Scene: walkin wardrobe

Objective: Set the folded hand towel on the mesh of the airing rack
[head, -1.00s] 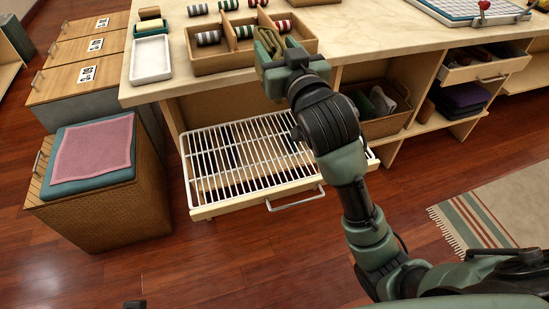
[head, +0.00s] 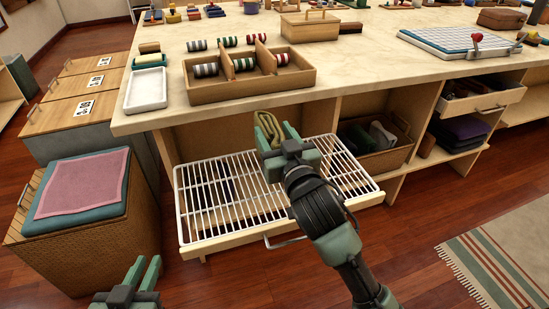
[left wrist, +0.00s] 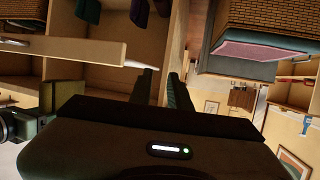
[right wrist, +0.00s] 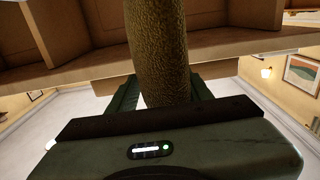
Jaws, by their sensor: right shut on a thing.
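The folded hand towel, olive green, (head: 268,125) is held between the fingers of my right gripper (head: 284,143). It also fills the upper middle of the right wrist view (right wrist: 158,50). In the head view the towel overlaps the back middle of the airing rack, whose white wire mesh (head: 215,195) is pulled out below the counter. I cannot tell how high the towel is above the mesh. My right arm hides part of the rack's front. My left gripper (head: 145,270) is open and empty at the bottom left, fingers apart in the left wrist view (left wrist: 164,88).
The counter (head: 370,60) overhangs the rack's back edge, with a divided wooden tray (head: 250,85) on it. A wicker hamper (head: 80,240) with a pink cloth (head: 85,183) stands left of the rack. A basket (head: 375,160) sits on the shelf to the right. The mesh's left half is bare.

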